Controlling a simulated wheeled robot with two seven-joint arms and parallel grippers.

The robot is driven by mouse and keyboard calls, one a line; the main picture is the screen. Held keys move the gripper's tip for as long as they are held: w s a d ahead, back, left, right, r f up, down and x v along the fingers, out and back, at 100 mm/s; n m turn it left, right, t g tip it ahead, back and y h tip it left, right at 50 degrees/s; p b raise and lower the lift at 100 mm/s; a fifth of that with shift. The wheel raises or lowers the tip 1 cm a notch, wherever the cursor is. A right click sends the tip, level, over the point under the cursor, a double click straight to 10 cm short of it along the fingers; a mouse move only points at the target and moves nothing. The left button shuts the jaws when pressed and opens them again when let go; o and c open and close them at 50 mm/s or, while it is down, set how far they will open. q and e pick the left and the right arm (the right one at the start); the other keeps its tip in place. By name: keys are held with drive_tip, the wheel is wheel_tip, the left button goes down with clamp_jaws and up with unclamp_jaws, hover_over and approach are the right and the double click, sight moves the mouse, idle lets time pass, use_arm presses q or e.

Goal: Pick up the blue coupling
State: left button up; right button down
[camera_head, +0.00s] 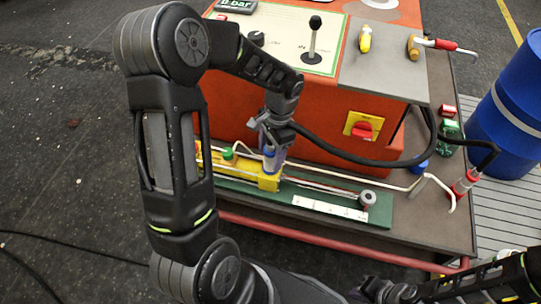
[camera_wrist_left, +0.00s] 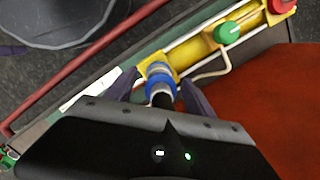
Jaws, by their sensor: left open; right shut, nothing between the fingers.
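The blue coupling (camera_wrist_left: 160,80) shows in the left wrist view as blue rings with a pale band, with a black part on its near side. It lies between the two fingers of my left gripper (camera_wrist_left: 160,88), with no clear contact. In the head view the coupling (camera_head: 269,160) is partly hidden below my left gripper (camera_head: 268,147), near the end of the yellow cylinder (camera_head: 268,181). My left gripper is open. My right gripper (camera_head: 368,291) is shut and empty at the bottom, away from the bench.
An orange console (camera_head: 228,100) stands close behind. A blue cap (camera_head: 418,167) and a green item (camera_head: 448,129) lie at right. A blue barrel (camera_head: 510,120) stands beyond.

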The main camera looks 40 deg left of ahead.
sight(269, 160)
use_arm(q)
wheel_tip(269, 160, down, 3)
drive_tip(key=shift+s+a+f, duration=0.1)
drive_tip(key=shift+s, duration=0.05)
idle(0.5)
clamp_jaws()
idle(0.5)
